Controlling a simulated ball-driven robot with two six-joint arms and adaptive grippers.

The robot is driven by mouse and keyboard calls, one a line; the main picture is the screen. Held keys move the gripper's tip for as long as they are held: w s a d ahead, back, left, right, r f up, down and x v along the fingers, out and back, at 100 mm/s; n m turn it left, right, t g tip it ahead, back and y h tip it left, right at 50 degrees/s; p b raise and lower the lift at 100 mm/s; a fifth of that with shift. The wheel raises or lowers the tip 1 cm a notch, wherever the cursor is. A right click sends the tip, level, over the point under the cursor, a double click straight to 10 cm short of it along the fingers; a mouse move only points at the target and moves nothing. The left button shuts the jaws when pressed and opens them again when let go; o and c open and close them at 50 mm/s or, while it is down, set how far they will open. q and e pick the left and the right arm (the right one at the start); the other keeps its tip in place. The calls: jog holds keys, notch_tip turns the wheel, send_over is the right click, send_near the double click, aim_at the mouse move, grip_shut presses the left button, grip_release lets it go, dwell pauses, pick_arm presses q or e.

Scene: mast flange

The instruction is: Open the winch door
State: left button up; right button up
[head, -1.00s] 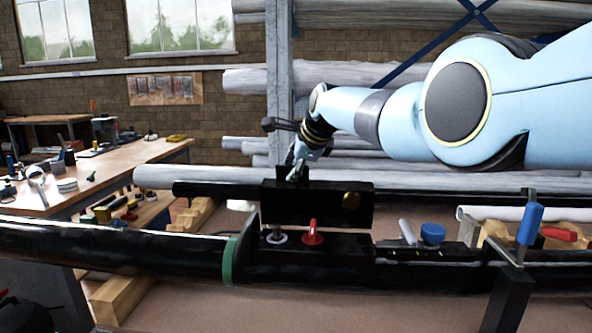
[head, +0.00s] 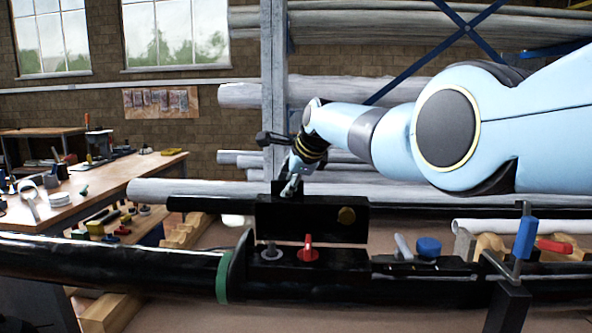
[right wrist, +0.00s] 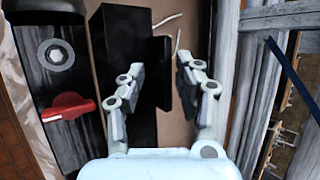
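My right gripper (head: 291,186) is at the plate's top edge, left of the knob. In the right wrist view my right gripper (right wrist: 160,82) is open, its fingers on either side of a black tab (right wrist: 160,75) by the black plate (right wrist: 118,55). I cannot tell whether they touch it. My left gripper is out of view.
The black mast (head: 110,262) with a green ring (head: 222,276) runs across the front. A blue-handled clamp (head: 525,238) and a blue knob (head: 428,246) stand to the right. A grey post (head: 273,100) rises behind my gripper. A cluttered workbench (head: 110,180) is at left.

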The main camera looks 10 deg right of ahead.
jog(key=v, duration=1.1)
jog(key=shift+s+r, duration=0.15)
jog(key=shift+r, duration=0.2)
jog(key=shift+d, duration=0.1)
